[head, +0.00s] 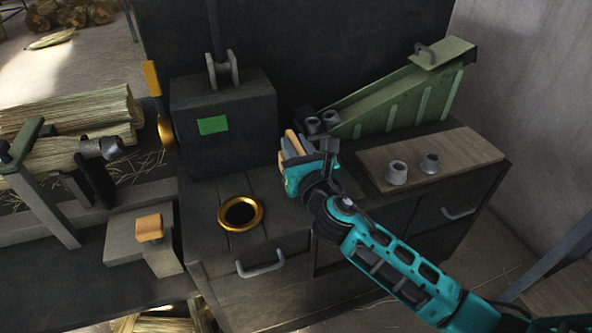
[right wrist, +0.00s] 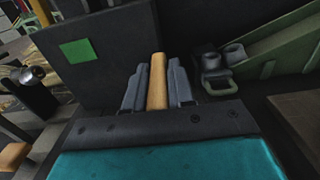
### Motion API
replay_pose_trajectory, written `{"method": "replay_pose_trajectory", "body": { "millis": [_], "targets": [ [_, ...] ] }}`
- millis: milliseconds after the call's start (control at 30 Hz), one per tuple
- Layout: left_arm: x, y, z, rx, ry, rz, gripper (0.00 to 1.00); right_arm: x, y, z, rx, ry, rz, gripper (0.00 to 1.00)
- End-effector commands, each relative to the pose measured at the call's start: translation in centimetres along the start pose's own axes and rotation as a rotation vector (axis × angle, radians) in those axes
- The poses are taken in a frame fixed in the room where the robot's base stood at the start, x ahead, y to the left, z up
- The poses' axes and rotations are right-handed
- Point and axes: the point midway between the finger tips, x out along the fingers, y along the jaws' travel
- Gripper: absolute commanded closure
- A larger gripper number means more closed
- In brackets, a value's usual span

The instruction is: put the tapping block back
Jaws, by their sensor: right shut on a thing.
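The tapping block (right wrist: 157,82), a narrow tan wooden piece, is between the two grey fingers of my right gripper (right wrist: 158,90) in the right wrist view. The fingers are shut on it and it points away from the wrist. In the head view my right gripper (head: 296,150) is over the dark bench top, in front of the green ramp, with the tapping block (head: 293,138) partly hidden by the fingers. I cannot tell whether the block touches the bench. My left gripper is not in view.
A dark box with a green patch (head: 213,125) stands left of the gripper. A brass-rimmed hole (head: 240,213) is in the bench. Grey cups sit on a wooden board (head: 435,158) at right, and others by the green ramp (head: 400,95). Straw bundles (head: 70,110) lie left.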

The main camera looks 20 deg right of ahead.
Motion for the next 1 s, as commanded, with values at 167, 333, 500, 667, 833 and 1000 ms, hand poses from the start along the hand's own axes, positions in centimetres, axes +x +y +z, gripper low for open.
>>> {"method": "replay_pose_trajectory", "body": {
  "millis": [167,333,500,667,833,1000],
  "targets": [
    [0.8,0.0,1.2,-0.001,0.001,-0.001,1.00,0.0,0.0,-2.6,0.001,0.001,-0.001,1.00],
    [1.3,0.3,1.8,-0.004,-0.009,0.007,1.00,0.0,0.0,-4.4,0.001,-0.001,0.000,1.00],
    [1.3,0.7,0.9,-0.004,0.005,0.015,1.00,0.0,0.0,-4.3,0.000,-0.002,0.000,1.00],
    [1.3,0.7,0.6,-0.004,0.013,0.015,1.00,0.0,0.0,-4.4,0.000,-0.002,0.000,1.00],
    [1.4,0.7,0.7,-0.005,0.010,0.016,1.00,0.0,0.0,-4.7,0.000,0.001,0.000,0.69],
    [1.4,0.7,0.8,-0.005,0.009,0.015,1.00,0.0,0.0,-4.7,0.000,0.001,0.000,0.53]
  ]
}}
